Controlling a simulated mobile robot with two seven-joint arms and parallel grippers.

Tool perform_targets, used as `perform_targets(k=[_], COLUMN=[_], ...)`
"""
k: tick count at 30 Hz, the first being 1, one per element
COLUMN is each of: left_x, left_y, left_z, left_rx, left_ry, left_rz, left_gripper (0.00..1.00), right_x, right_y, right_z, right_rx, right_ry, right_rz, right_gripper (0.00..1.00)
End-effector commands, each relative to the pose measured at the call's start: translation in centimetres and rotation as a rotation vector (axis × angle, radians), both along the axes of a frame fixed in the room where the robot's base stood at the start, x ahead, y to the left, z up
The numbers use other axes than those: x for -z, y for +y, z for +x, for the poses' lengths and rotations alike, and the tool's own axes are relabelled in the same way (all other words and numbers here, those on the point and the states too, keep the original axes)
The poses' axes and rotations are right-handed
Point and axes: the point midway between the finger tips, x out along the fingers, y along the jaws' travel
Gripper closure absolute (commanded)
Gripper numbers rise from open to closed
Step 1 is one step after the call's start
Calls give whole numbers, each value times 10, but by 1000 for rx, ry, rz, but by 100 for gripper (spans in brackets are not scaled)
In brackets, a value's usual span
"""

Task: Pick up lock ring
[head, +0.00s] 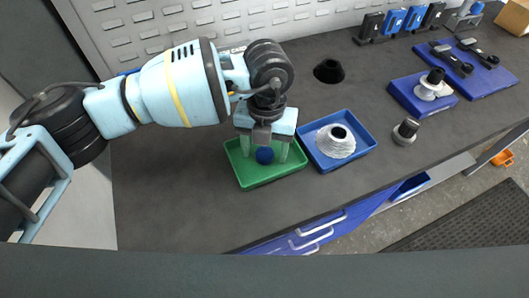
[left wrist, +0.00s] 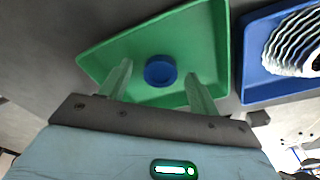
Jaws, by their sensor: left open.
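A small dark blue round piece (head: 264,155), which seems to be the lock ring, lies in the green tray (head: 270,180). It also shows in the left wrist view (left wrist: 160,71), as a short blue cylinder on the bare green floor of the tray. My left gripper (head: 264,151) is over the green tray, pointing down. Its two pale fingers are open, one to each side of the blue piece, with visible gaps. Whether the fingertips reach down to its height is hard to tell. My right gripper is not in view.
A blue tray (head: 362,146) with a silver ribbed cone-shaped stack (head: 336,143) stands close to the right of the green tray. A black cup-like part (head: 329,71) is behind. A small black-and-silver part (head: 405,131) stands farther right. The bench front is clear.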

Motion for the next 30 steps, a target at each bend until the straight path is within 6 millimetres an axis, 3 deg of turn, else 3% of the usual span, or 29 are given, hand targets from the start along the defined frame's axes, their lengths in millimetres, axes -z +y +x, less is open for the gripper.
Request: perform_targets(k=[4,15,25,30], left_x=[0,-1,-4,-19], left_y=[0,0,0,0], left_z=[0,0,0,1], left_rx=[0,0,1,2], left_ry=[0,0,0,-2], left_rz=[0,-1,-1,-2], left_gripper=[41,86,86,86], right_x=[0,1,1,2], right_y=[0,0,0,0], right_z=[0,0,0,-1], right_rx=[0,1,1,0], right_ry=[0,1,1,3], right_rz=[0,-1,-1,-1], right_gripper=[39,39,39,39])
